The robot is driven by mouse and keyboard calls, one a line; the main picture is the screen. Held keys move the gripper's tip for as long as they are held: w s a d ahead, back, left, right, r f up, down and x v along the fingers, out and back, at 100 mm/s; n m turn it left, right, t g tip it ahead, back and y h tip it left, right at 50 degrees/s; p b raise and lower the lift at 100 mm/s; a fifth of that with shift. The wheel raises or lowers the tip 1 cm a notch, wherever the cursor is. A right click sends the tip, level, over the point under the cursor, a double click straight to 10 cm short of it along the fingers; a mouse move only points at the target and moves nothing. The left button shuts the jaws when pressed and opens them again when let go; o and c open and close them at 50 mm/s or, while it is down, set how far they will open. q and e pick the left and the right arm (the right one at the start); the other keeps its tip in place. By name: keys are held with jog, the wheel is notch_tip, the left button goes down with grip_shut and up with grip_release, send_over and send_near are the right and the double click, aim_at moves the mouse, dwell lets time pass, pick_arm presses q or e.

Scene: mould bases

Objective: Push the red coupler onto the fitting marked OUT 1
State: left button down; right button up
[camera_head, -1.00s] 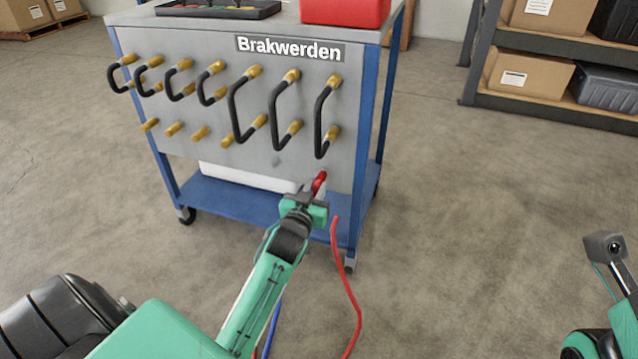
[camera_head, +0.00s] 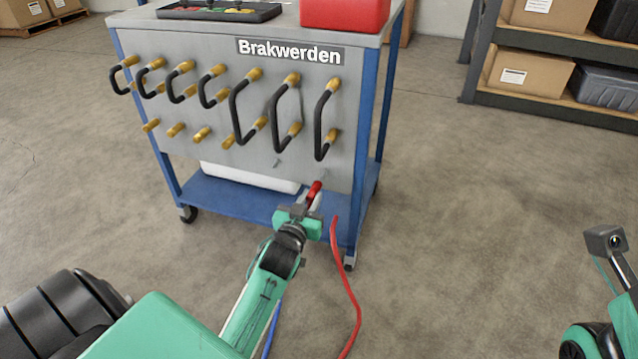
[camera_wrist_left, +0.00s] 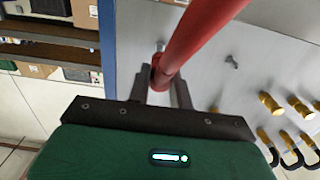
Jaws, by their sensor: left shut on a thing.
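My left gripper (camera_head: 308,203) is shut on the red coupler (camera_head: 314,190), low in front of the cart's grey panel. In the left wrist view the red coupler (camera_wrist_left: 159,73) sits between the fingers, and a thick red hose runs from it toward the top. The grey panel (camera_head: 262,168) carries brass fittings (camera_head: 202,134) in two rows, several joined by black looped hoses. The coupler is apart from these fittings. I can read no OUT 1 marking; only the sign "Brakwerden" (camera_head: 290,51) is legible. My right gripper (camera_head: 604,241) shows at the right edge, away from the cart; its jaws are unclear.
The blue-framed cart (camera_head: 365,110) stands on wheels, with a red box (camera_head: 345,12) and a dark tray (camera_head: 219,10) on top. A red hose (camera_head: 347,285) hangs right of my left arm. A shelf with boxes (camera_head: 528,75) stands at the right. Floor between is clear.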

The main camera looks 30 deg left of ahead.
pick_arm(q)
jog(key=shift+s, duration=0.15)
jog(key=shift+p+v, duration=0.6)
jog(key=shift+v, duration=0.25)
jog(key=shift+p+v, duration=1)
jog(key=shift+v, duration=1.15)
jog(key=shift+r, duration=0.1)
